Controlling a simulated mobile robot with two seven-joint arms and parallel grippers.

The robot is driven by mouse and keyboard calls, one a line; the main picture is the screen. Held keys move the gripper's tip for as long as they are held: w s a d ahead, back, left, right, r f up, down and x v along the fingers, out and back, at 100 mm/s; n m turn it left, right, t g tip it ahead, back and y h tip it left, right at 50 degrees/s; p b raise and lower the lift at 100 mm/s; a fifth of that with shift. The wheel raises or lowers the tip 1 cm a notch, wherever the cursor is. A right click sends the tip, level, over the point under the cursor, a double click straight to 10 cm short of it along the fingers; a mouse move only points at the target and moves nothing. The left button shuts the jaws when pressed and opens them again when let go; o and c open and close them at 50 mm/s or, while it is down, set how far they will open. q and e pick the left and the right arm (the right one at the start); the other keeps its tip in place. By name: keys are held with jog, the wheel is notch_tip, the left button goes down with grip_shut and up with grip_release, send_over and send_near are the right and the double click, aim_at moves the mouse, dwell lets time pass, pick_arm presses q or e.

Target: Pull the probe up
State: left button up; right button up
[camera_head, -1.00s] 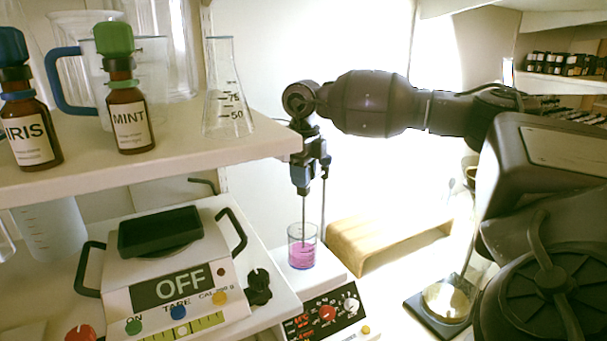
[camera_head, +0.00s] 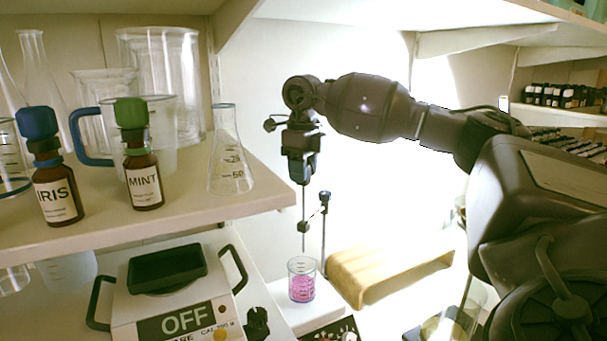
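The probe (camera_head: 304,170) has a dark blue-grey body and a thin rod pointing straight down. My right gripper (camera_head: 302,148) is shut around the top of the probe's body. The rod's lower end, by a small dark clamp piece (camera_head: 303,228), hangs above the rim of a glass beaker (camera_head: 302,268). The beaker holds pink liquid (camera_head: 302,289). A thin upright stand rod (camera_head: 324,240) rises just right of the probe. My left gripper is not in view.
A white shelf (camera_head: 220,209) at the left carries IRIS (camera_head: 57,197) and MINT (camera_head: 143,182) bottles and a flask (camera_head: 227,165). A balance (camera_head: 125,312) reading OFF stands below. A wooden stand (camera_head: 390,268) is right of the beaker.

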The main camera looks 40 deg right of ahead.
jog(key=shift+o, duration=1.1)
jog(key=shift+s, duration=0.1)
jog(key=shift+f, duration=0.15)
notch_tip(320, 180, up, 11)
jog(key=shift+f, duration=0.1)
